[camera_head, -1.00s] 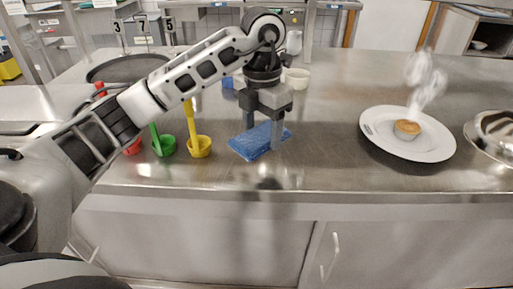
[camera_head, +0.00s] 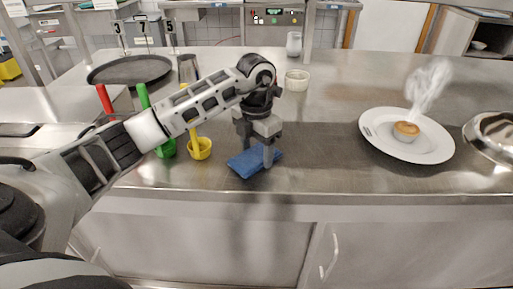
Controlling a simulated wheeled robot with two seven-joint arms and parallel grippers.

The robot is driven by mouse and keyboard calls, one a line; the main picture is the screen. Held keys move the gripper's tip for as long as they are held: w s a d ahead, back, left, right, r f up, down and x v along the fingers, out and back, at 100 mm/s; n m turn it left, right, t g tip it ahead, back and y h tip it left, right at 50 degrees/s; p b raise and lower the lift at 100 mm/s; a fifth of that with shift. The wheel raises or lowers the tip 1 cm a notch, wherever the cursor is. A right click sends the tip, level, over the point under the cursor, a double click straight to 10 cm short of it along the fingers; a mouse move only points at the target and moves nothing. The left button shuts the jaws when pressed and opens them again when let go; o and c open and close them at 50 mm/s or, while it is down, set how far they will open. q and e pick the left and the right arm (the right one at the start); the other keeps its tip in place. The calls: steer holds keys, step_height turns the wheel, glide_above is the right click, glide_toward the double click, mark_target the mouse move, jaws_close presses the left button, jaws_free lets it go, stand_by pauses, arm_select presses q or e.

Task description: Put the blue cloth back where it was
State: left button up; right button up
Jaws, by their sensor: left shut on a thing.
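The blue cloth (camera_head: 245,164) lies folded on the steel counter near its front edge, in the middle of the head view. My left gripper (camera_head: 257,158) points down over the cloth, one finger on its near right side and the other behind it. It is shut on the cloth, which looks low, at or just above the counter; I cannot tell whether it touches. The arm comes in from the left. My right gripper is not in view.
Yellow (camera_head: 199,148), green (camera_head: 165,148) and red (camera_head: 105,99) ladles stand left of the cloth, partly behind my arm. The counter between cloth and plate is clear.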

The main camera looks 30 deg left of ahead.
mark_target(256, 153)
arm_select(q)
steer(key=o, duration=0.9)
steer(key=shift+f, duration=0.1)
step_height(256, 153, up, 12)
steer(key=shift+r, duration=0.15)
